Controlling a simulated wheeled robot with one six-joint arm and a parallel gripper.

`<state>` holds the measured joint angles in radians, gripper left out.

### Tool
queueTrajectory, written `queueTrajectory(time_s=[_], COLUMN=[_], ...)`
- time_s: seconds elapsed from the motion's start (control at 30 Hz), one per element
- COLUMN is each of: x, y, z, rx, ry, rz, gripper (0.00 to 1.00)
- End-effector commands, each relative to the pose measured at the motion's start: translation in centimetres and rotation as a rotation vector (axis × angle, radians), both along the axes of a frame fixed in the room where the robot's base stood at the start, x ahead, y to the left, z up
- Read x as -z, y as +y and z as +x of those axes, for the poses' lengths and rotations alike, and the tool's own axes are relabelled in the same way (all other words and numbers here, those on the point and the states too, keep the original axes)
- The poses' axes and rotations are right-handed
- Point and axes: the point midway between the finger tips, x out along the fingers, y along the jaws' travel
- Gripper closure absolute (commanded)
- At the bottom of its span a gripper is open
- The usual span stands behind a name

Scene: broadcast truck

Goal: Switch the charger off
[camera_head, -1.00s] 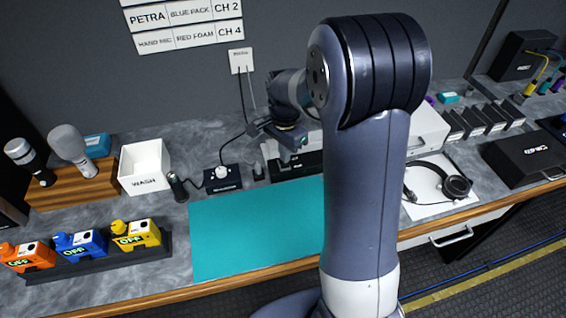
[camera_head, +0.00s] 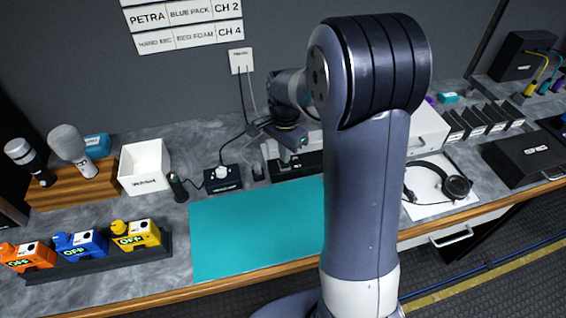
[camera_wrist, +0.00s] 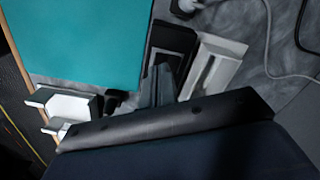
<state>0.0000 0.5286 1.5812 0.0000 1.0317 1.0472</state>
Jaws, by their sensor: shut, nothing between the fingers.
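A low white-and-black unit (camera_head: 311,162) stands on the counter behind the teal mat, partly hidden by my arm; it looks like the charger, but I cannot read a label on it. In the wrist view its black part (camera_wrist: 174,42) and white slotted part (camera_wrist: 216,66) lie side by side. My gripper (camera_head: 286,160) is shut and empty, pointing down at this unit. In the wrist view the fingers (camera_wrist: 158,86) overlap its near end; I cannot tell whether they touch it. The switch and its state are not clear.
The teal mat (camera_head: 245,232) is clear. A black box with a white knob (camera_head: 222,178) and cable stands left of the unit, near a white bin (camera_head: 144,168). Headphones (camera_head: 457,187) lie at right. A wall outlet (camera_head: 241,61) has cables hanging down.

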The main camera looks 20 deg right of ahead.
Motion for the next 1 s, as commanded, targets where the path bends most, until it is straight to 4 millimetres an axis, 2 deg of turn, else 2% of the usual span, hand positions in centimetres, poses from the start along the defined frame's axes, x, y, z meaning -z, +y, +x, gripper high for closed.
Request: queueTrajectory(time_s=[1.0], x=[0.95], y=[0.0], z=[-0.01], rx=[0.0], ry=[0.001], rz=[-0.001], gripper=[1.0])
